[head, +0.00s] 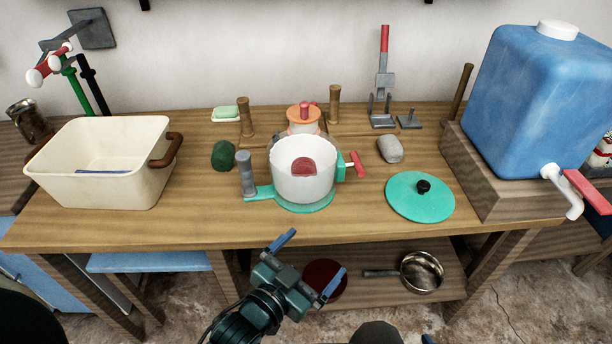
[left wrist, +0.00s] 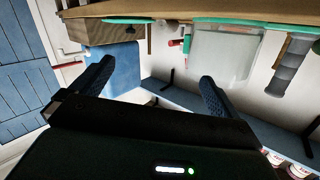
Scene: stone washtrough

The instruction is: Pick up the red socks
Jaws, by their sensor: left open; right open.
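A small rounded red thing, which may be the red socks (head: 303,166), lies inside the white tub (head: 290,188) in the middle of the bench; its form is too small to be sure. The tub stands on a teal base with a grey post at its left and a red-handled crank at its right. My left gripper (head: 306,262) is open and empty in front of the bench edge, below and apart from the tub. In the left wrist view, its two blue fingers (left wrist: 156,85) are apart with nothing between them. My right gripper cannot be made out.
A cream basin (head: 100,187) stands on the left of the wooden bench (head: 215,215), and a blue water tank (head: 540,100) on the right. A teal lid (head: 405,205), a grey stone (head: 390,149) and a green lump (head: 223,155) lie near the tub. A pan (head: 420,272) sits on the lower shelf.

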